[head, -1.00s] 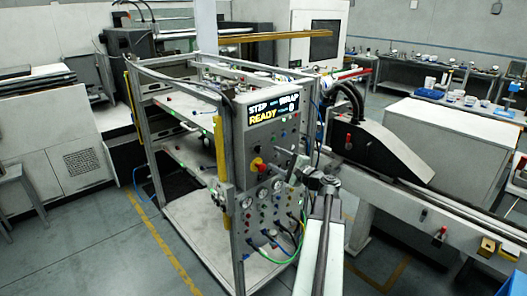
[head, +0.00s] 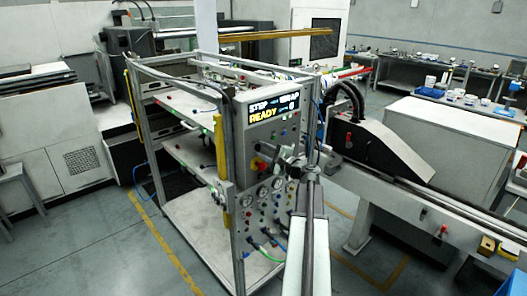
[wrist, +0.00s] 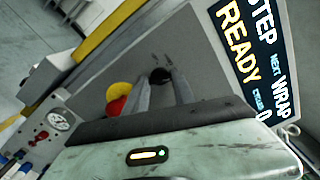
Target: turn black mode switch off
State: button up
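The black mode switch (wrist: 160,76) is a round dark knob on the grey panel in the wrist view. My gripper (wrist: 158,82) has its two fingers apart, with the knob showing between and just beyond the fingertips. I cannot tell whether either finger touches it. Two short dark marks sit on the panel just above the knob. In the head view my gripper (head: 284,160) is at the panel front and hides the switch. The lit display (head: 275,107) reads STEP, WRAP and READY; it also shows in the wrist view (wrist: 250,55).
A red and yellow emergency stop (wrist: 119,97) is close to the left of my fingers in the wrist view. Gauges (wrist: 58,121) and hose fittings sit lower on the panel. A yellow strip (head: 220,160) runs along the cart's frame post.

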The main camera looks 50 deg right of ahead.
grip_shut()
jog(key=shift+d, duration=0.1)
jog(key=shift+n, duration=0.3)
jog(key=n, duration=1.2)
jog(key=shift+f+n, duration=0.1)
jog(key=shift+n, duration=2.7)
